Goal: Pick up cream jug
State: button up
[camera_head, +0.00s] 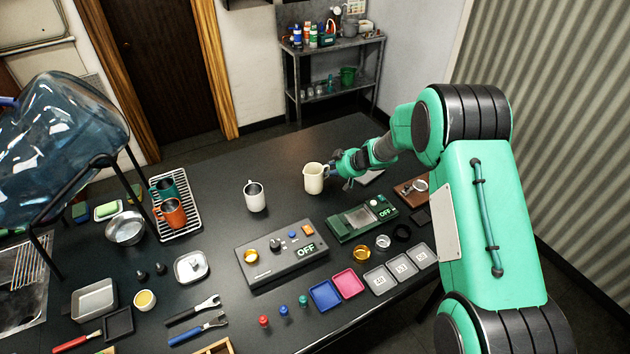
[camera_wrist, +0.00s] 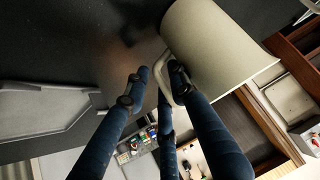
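The cream jug (camera_head: 314,178) is upright on the dark table, near its back right part, with its handle side toward my gripper (camera_head: 338,173). In the wrist view the jug (camera_wrist: 215,45) fills the upper right, and its pale handle (camera_wrist: 163,82) reaches down between my fingers. My gripper (camera_wrist: 160,78) has its dark blue fingers apart on both sides of the handle. The right fingertip is very close to the handle and the jug wall; I cannot tell if it touches. A gap shows between the left finger and the handle.
A white mug (camera_head: 255,197) stands left of the jug. A green scale-like device (camera_head: 362,219) and a grey control box (camera_head: 281,254) lie in front. A flat grey pad (camera_head: 371,177) lies right of the gripper. The table behind the jug is clear.

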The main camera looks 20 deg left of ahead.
grip_shut()
jog(key=shift+r, duration=0.35)
dwell(0.3)
jog(key=shift+r+p, duration=1.55)
jog(key=shift+r, duration=3.05)
jog(key=shift+r, duration=0.1)
